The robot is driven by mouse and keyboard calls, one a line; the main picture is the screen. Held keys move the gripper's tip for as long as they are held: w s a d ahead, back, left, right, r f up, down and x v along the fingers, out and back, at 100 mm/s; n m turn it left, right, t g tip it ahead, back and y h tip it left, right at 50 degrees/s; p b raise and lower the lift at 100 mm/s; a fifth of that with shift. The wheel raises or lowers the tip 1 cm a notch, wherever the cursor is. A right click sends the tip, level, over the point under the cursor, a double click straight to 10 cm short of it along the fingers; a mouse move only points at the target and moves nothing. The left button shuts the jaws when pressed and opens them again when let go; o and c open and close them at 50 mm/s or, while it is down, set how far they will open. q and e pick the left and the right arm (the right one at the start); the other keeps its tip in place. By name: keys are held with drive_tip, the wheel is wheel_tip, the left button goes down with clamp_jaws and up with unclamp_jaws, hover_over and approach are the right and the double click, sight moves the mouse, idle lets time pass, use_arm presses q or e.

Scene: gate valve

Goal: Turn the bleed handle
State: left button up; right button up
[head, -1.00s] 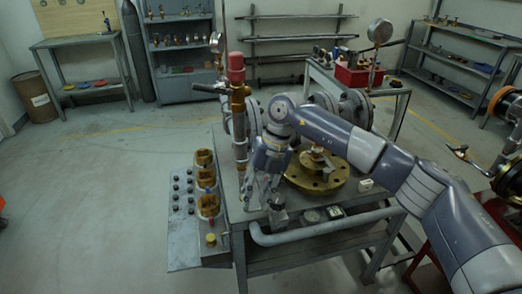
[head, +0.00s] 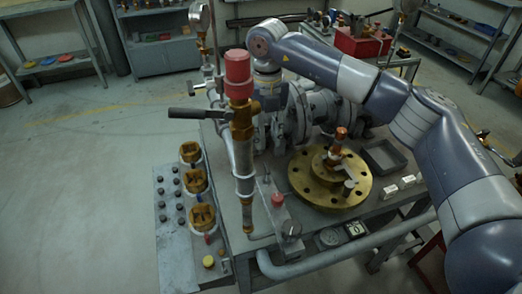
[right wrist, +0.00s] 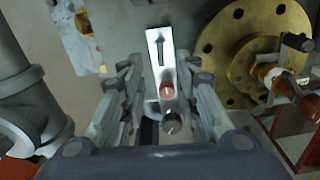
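A black lever handle (head: 196,113) juts left from the brass valve below the red cap (head: 237,66), on an upright pipe. I cannot tell whether this is the bleed handle. A pale plate (head: 266,188) with a small red-orange knob (head: 278,199) is on the bench beside that pipe. In the right wrist view the plate (right wrist: 160,55) has an arrow, the red knob (right wrist: 167,91) and a dark round knob (right wrist: 172,122). My right gripper (right wrist: 159,72) is open, its fingers on either side of the plate in that view. In the head view it (head: 269,132) is partly hidden behind the valve. My left gripper is out of view.
A brass flange (head: 310,188) with a small valve sits right of the plate, with grey pipework behind. A panel with several brass fittings (head: 202,216) stands at the left. Floor at left is clear.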

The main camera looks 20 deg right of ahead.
drive_tip(key=p, duration=0.1)
hover_over(267, 167)
wheel_tip(267, 167, down, 5)
wheel_tip(267, 167, down, 3)
drive_tip(key=shift+w+p, duration=0.1)
drive_tip(key=shift+p, duration=0.25)
wheel_tip(267, 167, down, 2)
drive_tip(key=shift+f, duration=0.1)
clamp_jaws()
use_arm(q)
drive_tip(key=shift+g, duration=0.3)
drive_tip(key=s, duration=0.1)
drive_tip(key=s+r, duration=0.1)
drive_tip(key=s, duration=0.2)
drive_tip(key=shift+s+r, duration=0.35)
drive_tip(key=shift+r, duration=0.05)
